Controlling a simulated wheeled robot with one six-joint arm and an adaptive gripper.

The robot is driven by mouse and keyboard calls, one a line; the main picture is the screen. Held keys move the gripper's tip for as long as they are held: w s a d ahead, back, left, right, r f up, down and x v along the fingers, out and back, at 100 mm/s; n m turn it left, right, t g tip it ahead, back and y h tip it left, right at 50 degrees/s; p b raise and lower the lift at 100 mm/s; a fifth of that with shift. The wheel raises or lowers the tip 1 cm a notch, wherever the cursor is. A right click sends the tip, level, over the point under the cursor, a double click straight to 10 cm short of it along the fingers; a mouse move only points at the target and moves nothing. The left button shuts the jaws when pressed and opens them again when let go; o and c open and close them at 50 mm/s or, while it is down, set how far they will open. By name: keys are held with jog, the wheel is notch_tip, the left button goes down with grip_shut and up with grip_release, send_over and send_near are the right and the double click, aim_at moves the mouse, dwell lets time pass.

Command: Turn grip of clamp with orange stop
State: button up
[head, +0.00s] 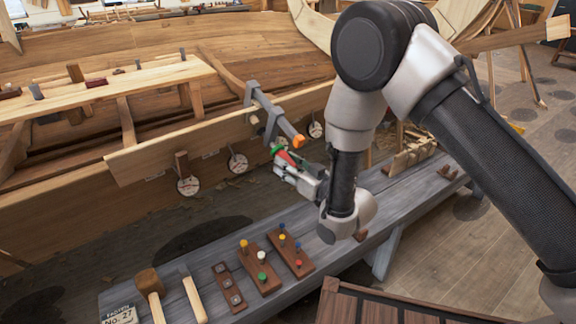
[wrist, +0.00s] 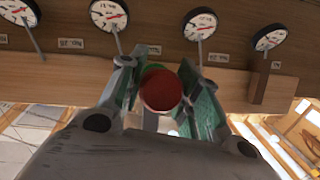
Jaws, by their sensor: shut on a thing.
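A grey clamp (head: 265,104) sits on the plank edge of the hull, its bar sloping down right to an orange stop (head: 298,140). My gripper (head: 283,160) is just below and left of the orange stop. In the wrist view my gripper (wrist: 163,92) has its green-lined fingers on both sides of a round, dark red grip (wrist: 160,90), seen end-on. The orange stop is not seen in the wrist view.
Several round dials (wrist: 109,14) hang along the hull plank (wrist: 255,62). Below my arm is a grey bench (head: 205,262) with a mallet (head: 149,283), a second hammer-like tool (head: 193,298) and brown boards with coloured pegs (head: 260,268). Floor shows at the right.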

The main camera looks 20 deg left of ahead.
dwell(0.3)
jog(key=o, duration=1)
jog(key=shift+o, duration=0.2)
jog(key=v, duration=1.2)
